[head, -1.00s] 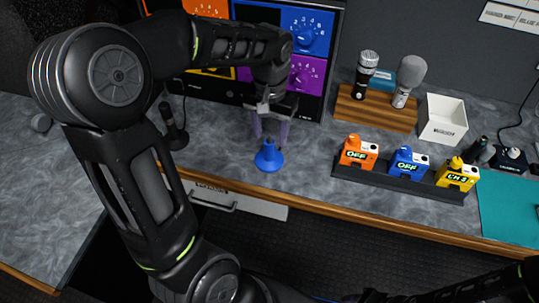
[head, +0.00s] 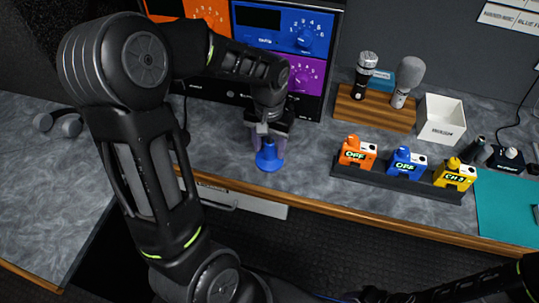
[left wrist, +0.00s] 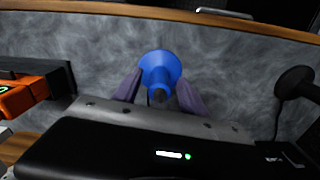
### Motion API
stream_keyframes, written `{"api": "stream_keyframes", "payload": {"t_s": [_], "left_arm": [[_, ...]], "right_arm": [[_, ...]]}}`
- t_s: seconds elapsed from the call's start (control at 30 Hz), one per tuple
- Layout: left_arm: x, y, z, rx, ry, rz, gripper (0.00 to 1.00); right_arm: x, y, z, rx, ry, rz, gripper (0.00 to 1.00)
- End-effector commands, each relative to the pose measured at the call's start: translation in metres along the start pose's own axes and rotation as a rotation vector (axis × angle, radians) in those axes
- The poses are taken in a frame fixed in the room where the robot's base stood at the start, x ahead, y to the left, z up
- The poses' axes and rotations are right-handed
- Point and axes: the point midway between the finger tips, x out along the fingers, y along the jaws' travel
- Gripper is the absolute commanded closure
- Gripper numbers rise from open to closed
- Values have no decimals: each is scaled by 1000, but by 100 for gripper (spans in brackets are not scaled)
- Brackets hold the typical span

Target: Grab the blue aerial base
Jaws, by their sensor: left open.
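The blue aerial base (head: 268,158) stands upright on the grey counter, near its front edge; it has a round flared foot and a narrow top. My left gripper (head: 268,146) is right over it, with its fingers reaching down on either side of the upper part. In the left wrist view the blue base (left wrist: 160,66) shows between the two open purple-grey fingers of the left gripper (left wrist: 158,92). I cannot tell whether the fingers touch it. My right gripper is not in view.
A dark rack holds orange (head: 357,152), blue (head: 406,162) and yellow (head: 455,174) packs to the right. Behind it are a wooden microphone stand (head: 374,113) and a white box (head: 441,119). A panel unit with knobs (head: 300,68) stands behind my left gripper. A drawer (head: 240,198) is below the counter.

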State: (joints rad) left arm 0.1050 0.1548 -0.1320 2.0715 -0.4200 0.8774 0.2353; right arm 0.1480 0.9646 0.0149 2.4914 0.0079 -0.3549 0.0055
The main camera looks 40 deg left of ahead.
Motion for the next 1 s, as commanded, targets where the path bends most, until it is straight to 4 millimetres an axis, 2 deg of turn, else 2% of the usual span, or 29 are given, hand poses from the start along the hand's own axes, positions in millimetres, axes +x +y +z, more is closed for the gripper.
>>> {"api": "stream_keyframes", "payload": {"t_s": [0.27, 0.87, 1.0], "left_arm": [[0, 0, 0, 0, 0, 0, 51], [0, 0, 0, 0, 0, 0, 100], [0, 0, 0, 0, 0, 0, 100]], "right_arm": [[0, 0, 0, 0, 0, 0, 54], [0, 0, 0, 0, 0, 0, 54], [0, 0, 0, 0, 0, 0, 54]]}}
